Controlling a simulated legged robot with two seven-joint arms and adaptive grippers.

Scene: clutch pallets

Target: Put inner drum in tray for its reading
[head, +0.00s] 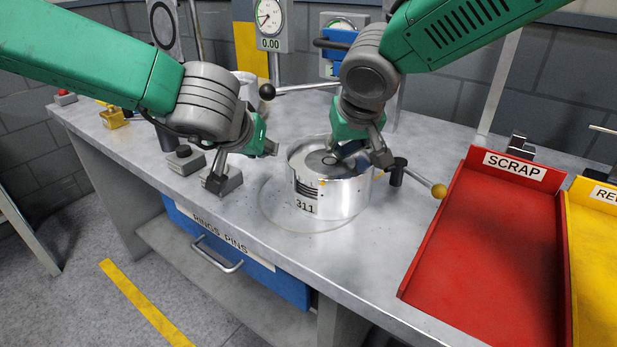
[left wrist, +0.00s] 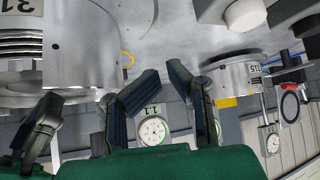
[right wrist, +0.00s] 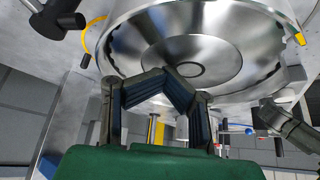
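A shiny metal drum (head: 330,198) labelled 311 stands upright on the bench. Its open top shows a recessed disc with a central ring in the right wrist view (right wrist: 185,50); I cannot tell whether this disc is the inner drum. My right gripper (head: 362,160) is over the drum's top with its fingers spread, and nothing shows between them. My left gripper (head: 243,165) is open and empty, left of the drum. The red SCRAP tray (head: 480,265) is right of the drum. A yellow tray (head: 598,250), its label cut off after RE, stands beyond it.
A lever with a yellow knob (head: 438,190) stands right of the drum. A dial gauge (head: 269,18) with a 0.00 display is behind. A second metal drum (left wrist: 232,77) shows in the left wrist view. The bench front is clear.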

